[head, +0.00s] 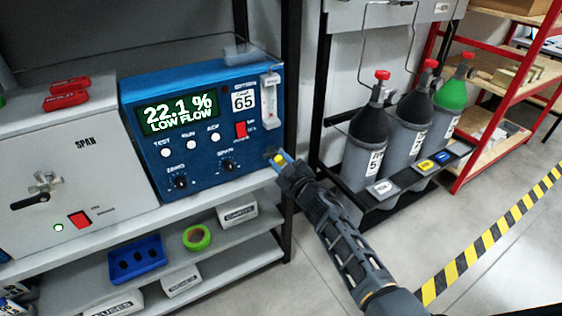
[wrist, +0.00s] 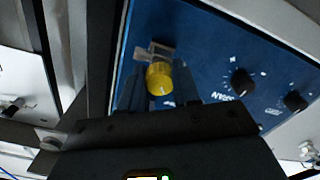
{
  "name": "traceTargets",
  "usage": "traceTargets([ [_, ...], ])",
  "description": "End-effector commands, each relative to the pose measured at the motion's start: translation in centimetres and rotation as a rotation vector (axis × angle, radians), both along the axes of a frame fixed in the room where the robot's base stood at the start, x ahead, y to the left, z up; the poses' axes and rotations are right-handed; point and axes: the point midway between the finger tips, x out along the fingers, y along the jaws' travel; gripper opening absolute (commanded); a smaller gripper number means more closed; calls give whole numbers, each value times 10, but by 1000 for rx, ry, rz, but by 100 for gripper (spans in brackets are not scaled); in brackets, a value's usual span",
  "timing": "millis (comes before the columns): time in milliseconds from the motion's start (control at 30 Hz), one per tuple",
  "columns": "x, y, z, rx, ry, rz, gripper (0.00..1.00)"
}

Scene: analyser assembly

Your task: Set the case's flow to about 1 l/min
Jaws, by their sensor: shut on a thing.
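The blue analyser case (head: 203,165) stands on the shelf at the left. Its green display (head: 178,114) reads "22.1 %" and "LOW FLOW". A white upright flow tube (head: 270,100) is at the case's upper right; its float is too small to read. My gripper (head: 281,162) reaches the lower right corner of the case front. In the wrist view a yellow knob (wrist: 159,78) on a metal fitting sits between its two fingers, and the gripper is shut on it. In the head view the gripper mostly hides the knob.
Gas cylinders (head: 411,135) with red valve tops stand in a rack to the right. The lower shelf holds a blue holder (head: 137,259) and green tape (head: 197,237). A black post rises beside the case.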

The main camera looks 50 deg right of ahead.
Motion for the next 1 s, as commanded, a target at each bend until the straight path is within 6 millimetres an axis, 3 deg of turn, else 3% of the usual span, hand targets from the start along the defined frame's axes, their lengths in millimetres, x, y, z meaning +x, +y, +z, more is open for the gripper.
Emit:
traceTargets([
  [1000,0,1,-3,-927,269,1,1],
])
